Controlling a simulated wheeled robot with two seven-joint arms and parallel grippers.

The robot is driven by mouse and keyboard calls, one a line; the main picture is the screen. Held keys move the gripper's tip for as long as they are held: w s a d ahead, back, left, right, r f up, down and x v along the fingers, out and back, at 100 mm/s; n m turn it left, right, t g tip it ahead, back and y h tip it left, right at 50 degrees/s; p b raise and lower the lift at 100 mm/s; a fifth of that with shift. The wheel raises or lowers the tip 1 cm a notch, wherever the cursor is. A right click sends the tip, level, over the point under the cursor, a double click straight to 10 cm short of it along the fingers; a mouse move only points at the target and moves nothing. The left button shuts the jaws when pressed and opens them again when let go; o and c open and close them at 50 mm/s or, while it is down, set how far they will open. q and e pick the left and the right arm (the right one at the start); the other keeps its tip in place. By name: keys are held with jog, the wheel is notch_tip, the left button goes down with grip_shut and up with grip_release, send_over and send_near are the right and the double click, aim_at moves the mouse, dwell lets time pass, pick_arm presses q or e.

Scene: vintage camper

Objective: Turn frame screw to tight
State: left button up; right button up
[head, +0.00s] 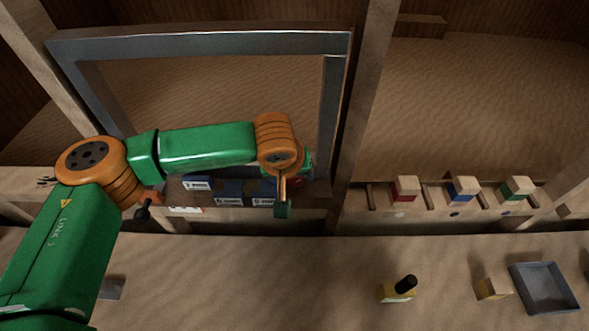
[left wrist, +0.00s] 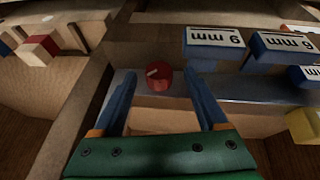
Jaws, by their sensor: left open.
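The frame screw (left wrist: 158,77) is a round red head with a pale slot, set on the grey frame (left wrist: 235,88) in the left wrist view. The slot lies tilted, nearly level in that picture. In the head view the grey frame (head: 200,43) stands upright behind my arm, and only a bit of the red screw (head: 299,181) shows beside my gripper. My left gripper (head: 283,203) is at the frame's lower right corner. In the left wrist view its open fingers (left wrist: 160,85) point toward the screw, one on each side, with nothing held. Contact cannot be told. My right gripper is out of view.
Blue labelled blocks (head: 197,183) sit along the frame's bottom, close to my gripper. A rack at right holds red (head: 404,188), blue (head: 462,188) and green (head: 516,188) blocks.

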pick_arm(q)
jog(key=shift+w+f, duration=0.15)
jog(key=shift+f, duration=0.25)
jog(key=shift+w+d+f, duration=0.1)
jog(key=shift+w+f, duration=0.15)
jog(key=shift+f, duration=0.05)
jog(key=shift+w+d+f, duration=0.15)
jog(key=shift+w+f, duration=0.1)
jog(key=shift+w, duration=0.15)
jog(key=shift+s+r, duration=0.1)
jog(key=shift+s, duration=0.05)
grip_shut()
jog(key=shift+d+y, duration=0.2)
jog(key=shift+y, duration=0.7)
jog(key=shift+m+y, duration=0.4)
jog(key=shift+y, duration=0.7)
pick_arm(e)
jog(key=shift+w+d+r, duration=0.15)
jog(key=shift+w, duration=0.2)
pick_arm(q)
grip_release()
